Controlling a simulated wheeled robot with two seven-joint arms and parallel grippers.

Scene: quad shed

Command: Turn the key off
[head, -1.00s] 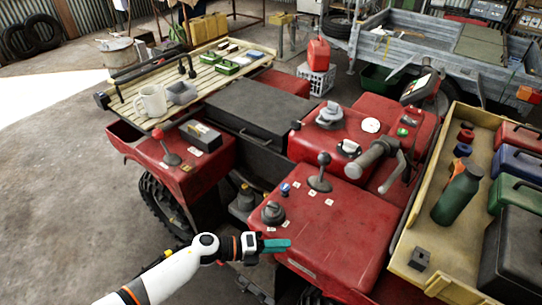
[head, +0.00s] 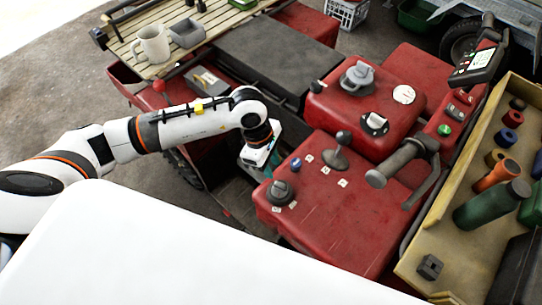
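The red quad body (head: 335,215) carries several controls, and I cannot tell for sure which one is the key. A dark round knob (head: 280,192) with small white labels sits at its near left corner. A small blue knob (head: 295,163) is just behind it. A black-and-white rotary switch (head: 375,123) sits farther back. My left gripper (head: 266,163) points down at the left edge of the red body, left of the blue knob and apart from the dark knob. Its teal fingers are mostly hidden, so its opening does not show. My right gripper is out of view.
A black-knobbed lever (head: 338,150) stands beside the blue knob. The handlebar grip (head: 398,160) and its lever are to the right. A wooden tray (head: 470,245) with a green bottle (head: 490,207) borders the right side. A white mug (head: 152,44) stands on the slatted rack.

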